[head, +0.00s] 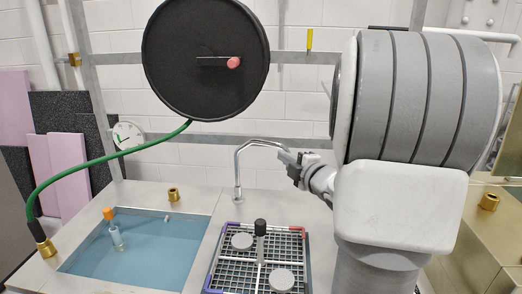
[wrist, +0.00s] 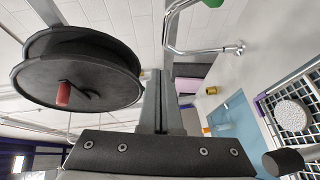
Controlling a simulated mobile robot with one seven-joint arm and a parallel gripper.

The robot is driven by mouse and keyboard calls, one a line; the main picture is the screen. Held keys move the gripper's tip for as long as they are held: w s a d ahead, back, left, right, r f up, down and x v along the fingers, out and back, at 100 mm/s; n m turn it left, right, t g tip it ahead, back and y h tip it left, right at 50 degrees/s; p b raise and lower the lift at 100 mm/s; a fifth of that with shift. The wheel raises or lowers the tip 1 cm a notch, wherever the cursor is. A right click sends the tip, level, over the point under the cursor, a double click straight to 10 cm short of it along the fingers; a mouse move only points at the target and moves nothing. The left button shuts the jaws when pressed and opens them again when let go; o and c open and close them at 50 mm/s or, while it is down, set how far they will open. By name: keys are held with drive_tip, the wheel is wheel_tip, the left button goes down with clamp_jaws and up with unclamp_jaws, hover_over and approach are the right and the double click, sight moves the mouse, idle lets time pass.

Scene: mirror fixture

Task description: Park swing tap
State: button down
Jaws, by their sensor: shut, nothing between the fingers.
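The chrome swing tap (head: 237,168) rises from the counter behind the grid rack. Its spout bends over to the right in the head view, and the spout's end is by my gripper (head: 287,157). In the wrist view the tap (wrist: 170,38) shows at the top, just beyond and right of my fingertips (wrist: 157,76). My fingers are shut with nothing between them. A small gap shows between fingers and spout in the wrist view; in the head view they overlap, so I cannot tell contact there.
A black hose reel (head: 205,60) with a red knob hangs at upper left; its green hose (head: 95,160) runs to a brass fitting. A blue water basin (head: 150,250) holds an orange-capped bottle (head: 114,232). The grid rack (head: 238,262) holds pale discs and a black-knobbed post (head: 260,228).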

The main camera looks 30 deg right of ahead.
sight(277, 143)
drive_tip(key=shift+w+d+f, duration=0.45)
drive_tip(key=shift+w+d, duration=0.15)
drive_tip(key=shift+w, duration=1.35)
drive_tip(key=shift+w+d+f, duration=0.45)
drive_tip(key=shift+w+d, duration=0.1)
drive_tip(key=shift+w, duration=1.4)
drive_tip(key=shift+w+d+f, duration=0.45)
drive_tip(key=shift+w+d, duration=0.15)
drive_tip(key=shift+w, duration=1.35)
drive_tip(key=shift+w+d+f, duration=0.1)
drive_tip(key=shift+d, duration=0.1)
drive_tip(key=w+d+b, duration=0.1)
drive_tip(key=d, duration=0.2)
drive_tip(key=shift+w+b, duration=0.4)
drive_tip(key=shift+d+r, duration=0.1)
drive_tip(key=shift+r, duration=0.2)
